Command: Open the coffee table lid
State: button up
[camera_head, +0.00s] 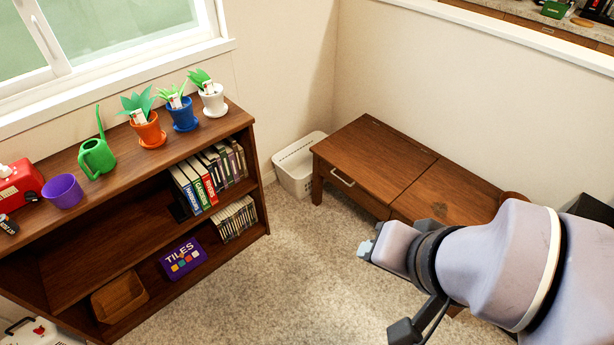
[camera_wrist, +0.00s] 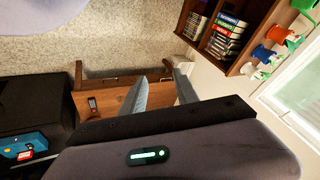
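The brown wooden coffee table (camera_head: 450,190) stands against the wall in the right half of the head view. Its lid (camera_head: 375,155) is the left section of the top and lies flat, closed. A pale metal handle (camera_head: 342,177) is on the lid's front side. The table also shows in the wrist view (camera_wrist: 115,98), beyond my fingers. My gripper (camera_head: 367,249) is in front of the table, apart from the handle. In the wrist view its two grey fingers (camera_wrist: 165,85) stand apart with nothing between them. My arm hides the table's right end in the head view.
A white basket (camera_head: 297,165) stands on the floor left of the table. A bookshelf (camera_head: 255,205) with books, potted plants and a watering can (camera_head: 97,157) is at left. Carpet (camera_head: 300,275) between shelf and table is clear. A small dark device (camera_wrist: 92,103) lies on the tabletop.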

aim_at(385, 165)
jog(key=i+l+u, duration=0.1)
jog(key=i, duration=0.4)
jog(key=i+l+u, duration=0.1)
jog(key=i, duration=0.45)
jog(key=i+l+u, duration=0.1)
jog(key=i+l, duration=0.25)
jog(key=i, duration=0.15)
